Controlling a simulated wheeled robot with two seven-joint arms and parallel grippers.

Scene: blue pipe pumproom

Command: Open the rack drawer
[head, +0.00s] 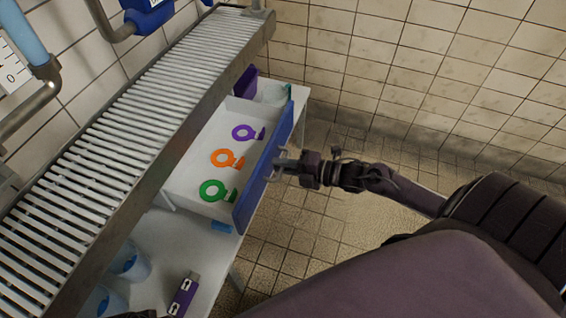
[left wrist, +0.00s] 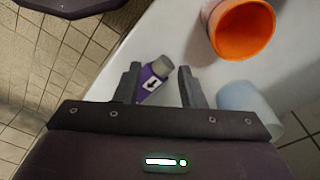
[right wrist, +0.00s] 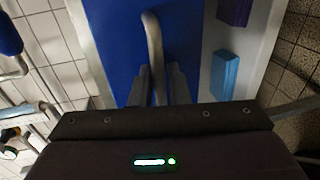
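The rack drawer (head: 183,178) is pulled out from below the slatted rack, with its inside showing. Its blue front panel (head: 262,170) faces right and carries a grey bar handle (head: 272,172). Purple, orange and green ring-shaped pieces lie in the drawer. My right gripper (head: 284,165) is at the handle. In the right wrist view, its fingers (right wrist: 158,85) are on both sides of the handle (right wrist: 152,45) and look closed on it.
The slatted metal rack (head: 130,110) runs above the drawer. An orange cup (left wrist: 243,30) shows in the left wrist view. The tiled floor (head: 300,230) right of the drawer is clear.

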